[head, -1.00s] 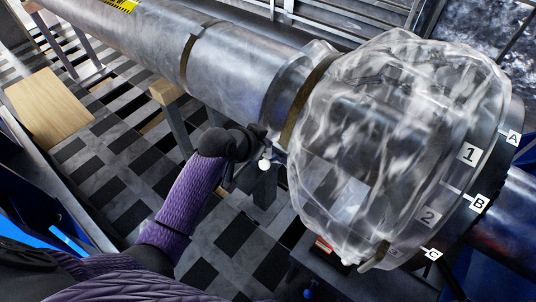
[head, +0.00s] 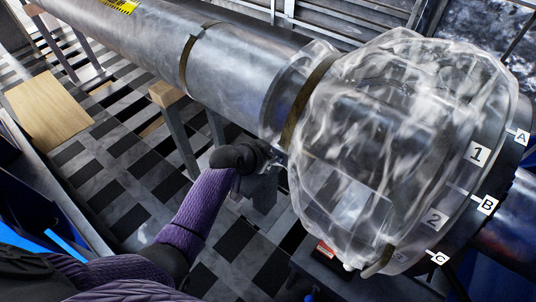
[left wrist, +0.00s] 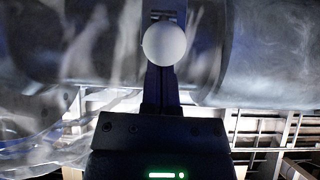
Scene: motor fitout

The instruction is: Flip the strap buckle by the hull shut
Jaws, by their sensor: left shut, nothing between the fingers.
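The hull is a long grey metal cylinder (head: 235,65) running from upper left to a bulging end wrapped in clear plastic (head: 390,140). A brown strap (head: 305,100) circles it just left of the wrapped end. My left gripper (head: 278,160) is at the underside of the hull, near this strap's lower end. In the left wrist view my left gripper (left wrist: 161,88) is shut with nothing between its fingers. A white ball-shaped knob (left wrist: 164,44) shows at its fingertips; I cannot tell whether they touch. The buckle itself is not clearly visible. My right gripper is out of view.
A second strap (head: 187,58) circles the cylinder further left. Stands with wooden tops (head: 166,93) are under the hull. A wooden board (head: 47,110) is at the left. Labels A, B and C mark the right end's rim. The checkered floor is open below the arm.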

